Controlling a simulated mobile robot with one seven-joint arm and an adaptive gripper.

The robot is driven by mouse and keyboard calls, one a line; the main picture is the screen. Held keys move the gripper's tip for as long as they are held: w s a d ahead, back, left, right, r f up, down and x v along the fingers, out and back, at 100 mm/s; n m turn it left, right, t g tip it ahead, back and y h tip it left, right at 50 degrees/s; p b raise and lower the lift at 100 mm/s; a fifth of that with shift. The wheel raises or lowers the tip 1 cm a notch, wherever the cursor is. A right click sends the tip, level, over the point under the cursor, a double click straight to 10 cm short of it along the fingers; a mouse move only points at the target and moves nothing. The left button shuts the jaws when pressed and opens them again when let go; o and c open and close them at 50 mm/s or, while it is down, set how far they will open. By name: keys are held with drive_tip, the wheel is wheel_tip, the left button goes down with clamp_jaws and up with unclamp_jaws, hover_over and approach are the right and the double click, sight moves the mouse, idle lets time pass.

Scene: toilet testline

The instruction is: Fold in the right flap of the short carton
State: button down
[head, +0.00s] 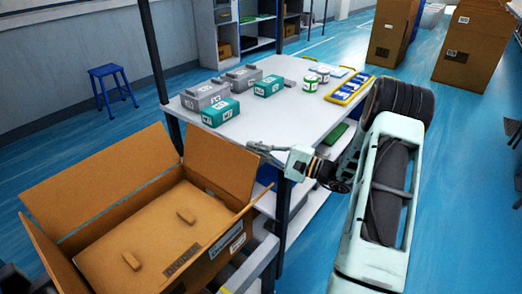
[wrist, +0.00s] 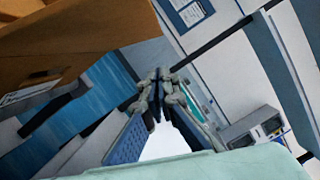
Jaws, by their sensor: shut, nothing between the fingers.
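The short carton (head: 213,208) is an open brown box at the lower left of the head view. Its far flap (head: 218,160) and left flap (head: 100,185) stand up, and another flap (head: 50,255) rises at the near left. The right flap (head: 245,209) shows almost edge-on above the labelled side. My gripper (head: 252,147) is just beyond the carton's far right corner, beside the far flap, apart from the right flap. In the wrist view my gripper (wrist: 158,84) is shut and empty, with brown cardboard (wrist: 80,35) at the upper left.
A white table (head: 300,118) behind the carton holds grey and teal boxes (head: 221,112), small jars (head: 310,85) and a yellow-edged tray (head: 350,88). Its dark post (head: 283,215) stands near my arm. A blue stool (head: 108,85) stands at the left. The carton holds a brown panel with two small blocks.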

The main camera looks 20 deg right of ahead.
sight(220, 141)
drive_tip(key=shift+w+a+r, duration=0.2)
drive_tip(key=shift+a+r, duration=0.1)
drive_tip(key=shift+a, duration=0.85)
drive_tip(key=shift+w+a+r, duration=0.25)
drive_tip(key=shift+a+r, duration=0.05)
drive_tip(key=shift+a, duration=0.8)
drive_tip(key=shift+w+a+r, duration=0.2)
drive_tip(key=shift+a+r, duration=0.1)
drive_tip(key=shift+a, duration=0.85)
drive_tip(key=shift+s, duration=0.1)
drive_tip(key=shift+s+a+r+n+b, duration=0.25)
drive_tip(key=shift+a+n+b, duration=0.2)
drive_tip(key=shift+n+b, duration=0.25)
drive_tip(key=s+a+n+b, duration=0.1)
drive_tip(key=b, duration=0.1)
drive_tip(key=s+a+r+n+g+b, duration=0.1)
drive_tip(key=a+n+b, duration=0.1)
drive_tip(key=s+a+n+b, duration=0.1)
drive_tip(key=a+n+b, duration=0.1)
drive_tip(key=shift+s+a+r+h, duration=0.15)
drive_tip(key=shift+s+h, duration=0.1)
drive_tip(key=shift+h, duration=0.15)
